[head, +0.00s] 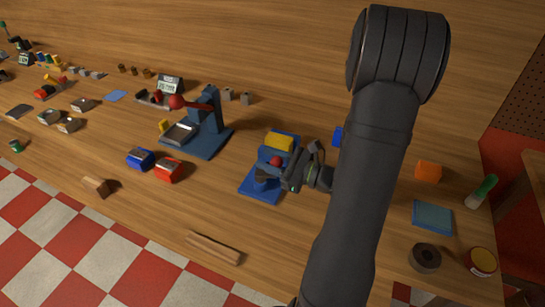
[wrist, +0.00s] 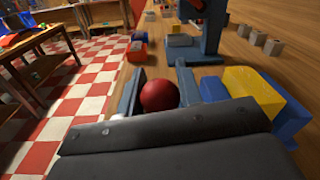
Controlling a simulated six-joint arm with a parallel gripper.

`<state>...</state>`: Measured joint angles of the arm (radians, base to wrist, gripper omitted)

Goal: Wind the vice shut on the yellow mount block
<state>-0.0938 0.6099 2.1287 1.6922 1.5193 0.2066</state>
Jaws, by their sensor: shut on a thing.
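The blue vice (head: 252,186) stands on the bench left of my forearm in the head view. The yellow mount block (head: 279,141) sits at its far end, and it also shows right of my fingers in the wrist view (wrist: 253,92). The red ball knob (head: 276,161) of the vice handle shows beside my gripper (head: 284,171). In the wrist view the red knob (wrist: 160,95) lies between my two fingers, which are shut on it. The rest of the handle is hidden, and I cannot tell how tightly the jaws meet the block.
A blue press (head: 208,120) with a red-knobbed lever stands left of the vice. A blue box (head: 140,158) and a red box (head: 168,170) lie nearer left. An orange block (head: 428,171) and a blue-green pad (head: 432,217) lie right of my arm. The bench in front of the vice is mostly clear.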

